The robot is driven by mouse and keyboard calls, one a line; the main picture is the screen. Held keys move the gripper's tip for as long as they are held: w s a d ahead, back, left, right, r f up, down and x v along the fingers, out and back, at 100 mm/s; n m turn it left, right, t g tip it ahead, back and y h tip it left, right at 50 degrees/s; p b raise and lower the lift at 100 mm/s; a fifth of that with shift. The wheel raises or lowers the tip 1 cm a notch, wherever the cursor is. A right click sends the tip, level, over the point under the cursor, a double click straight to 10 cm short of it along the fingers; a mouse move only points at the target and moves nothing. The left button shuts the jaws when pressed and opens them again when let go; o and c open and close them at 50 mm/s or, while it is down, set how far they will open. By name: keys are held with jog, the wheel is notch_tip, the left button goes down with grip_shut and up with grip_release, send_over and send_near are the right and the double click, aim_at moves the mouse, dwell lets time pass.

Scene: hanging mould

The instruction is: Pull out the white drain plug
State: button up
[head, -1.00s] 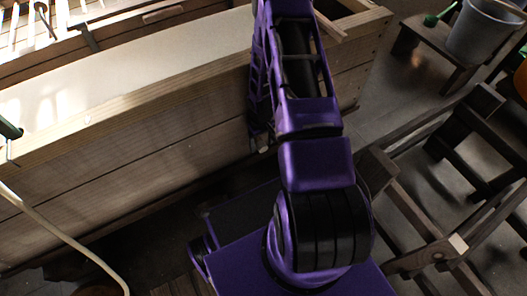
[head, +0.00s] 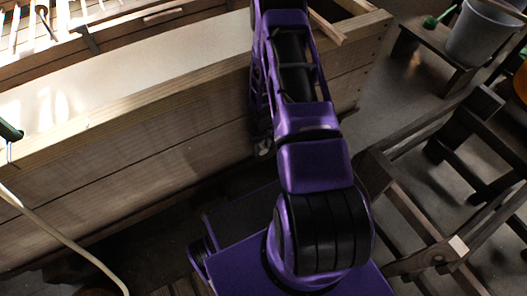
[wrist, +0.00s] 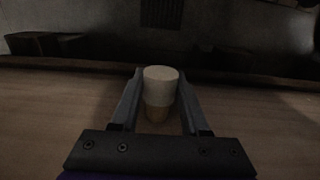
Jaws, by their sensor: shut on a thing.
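The white drain plug (wrist: 160,88) shows in the wrist view as a short pale cylinder with a tan lower part. It stands between the two dark fingers of my gripper (wrist: 160,76), which is shut on it. A brown wooden surface lies behind and around it. I cannot tell from this view whether the tan end still sits in a hole. In the head view the plug is not visible, and my arm hides most of the gripper low against the side of the wooden box (head: 130,165).
A pale hose (head: 62,238) hangs at the lower left. A wooden frame (head: 415,220) stands on the floor to the right of my base. A grey bucket (head: 484,35) sits on a low bench at the upper right.

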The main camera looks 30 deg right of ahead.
grip_shut()
jog(key=shift+s+d+p, duration=0.1)
jog(key=shift+s+p, duration=0.25)
jog(key=shift+s, duration=1.95)
jog(key=o, duration=1.1)
grip_release()
jog(key=shift+w, duration=0.1)
notch_tip(320, 180, up, 17)
jog(key=p, duration=0.3)
jog(key=shift+r, duration=0.2)
jog(key=shift+r, duration=0.1)
